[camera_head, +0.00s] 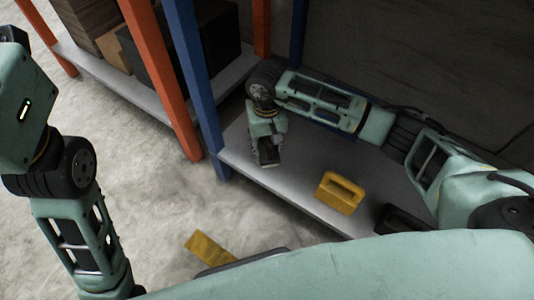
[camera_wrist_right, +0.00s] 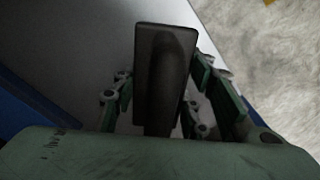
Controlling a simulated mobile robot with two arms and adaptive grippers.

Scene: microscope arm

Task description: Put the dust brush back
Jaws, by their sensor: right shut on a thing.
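My right gripper (camera_head: 268,157) is over the grey shelf board, near the blue post. In the right wrist view, its fingers (camera_wrist_right: 160,105) are shut around a dark grey, flat, rounded-corner piece, which I take to be the dust brush (camera_wrist_right: 166,62). Its bristles cannot be made out. In the head view the held piece is small and dark between the fingers. My left arm shows at the left edge of the head view, but its gripper fingers are not visible.
A yellow box with a handle (camera_head: 341,192) and a black case (camera_head: 398,222) stand on the grey shelf board (camera_head: 290,182). Blue (camera_head: 198,85) and orange (camera_head: 163,75) posts rise beside the arm. Dark boxes stand on the left shelf. A yellow piece (camera_head: 209,249) is low at the front.

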